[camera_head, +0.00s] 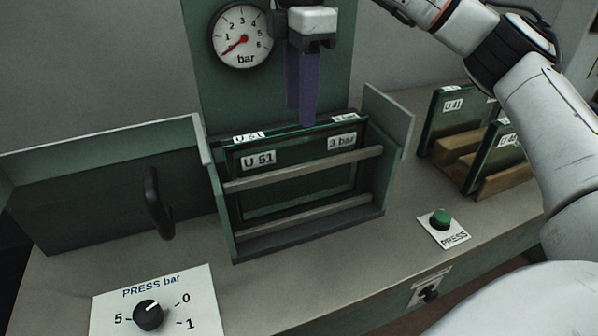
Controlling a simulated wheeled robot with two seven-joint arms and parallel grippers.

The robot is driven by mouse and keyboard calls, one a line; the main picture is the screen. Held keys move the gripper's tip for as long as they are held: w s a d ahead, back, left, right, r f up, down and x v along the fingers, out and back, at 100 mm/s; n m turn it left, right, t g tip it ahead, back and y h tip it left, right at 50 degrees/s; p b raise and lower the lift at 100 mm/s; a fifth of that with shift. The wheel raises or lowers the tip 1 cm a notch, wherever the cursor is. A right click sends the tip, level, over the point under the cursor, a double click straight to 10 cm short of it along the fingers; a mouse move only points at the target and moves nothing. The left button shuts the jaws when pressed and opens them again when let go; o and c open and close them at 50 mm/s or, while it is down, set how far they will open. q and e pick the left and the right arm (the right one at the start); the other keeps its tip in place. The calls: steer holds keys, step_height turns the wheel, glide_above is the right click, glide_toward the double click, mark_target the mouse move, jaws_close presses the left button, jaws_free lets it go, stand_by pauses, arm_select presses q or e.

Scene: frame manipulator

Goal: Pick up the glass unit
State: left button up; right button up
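The glass unit (300,173) is a dark green-edged pane labelled "U 51" and "3 bar". It stands upright in the press rack (240,249), behind two grey horizontal bars. My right gripper (307,122) comes down from above, with its purple fingers pointing down at the middle of the unit's top edge. The fingers overlap one another in this view, so I cannot tell their gap or whether they touch the glass. My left gripper is out of view.
A pressure gauge (240,37) on the green column reads near the low end. A black lever (158,203) stands left of the rack. A dial (148,315) and a green button (440,219) are in front. Other panes (448,119) stand in wooden holders at right.

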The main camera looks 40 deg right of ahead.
mark_target(300, 128)
step_height(300, 128, down, 5)
steer(key=shift+r, duration=0.2)
jaws_close()
steer(key=shift+r, duration=0.15)
stand_by(1.2)
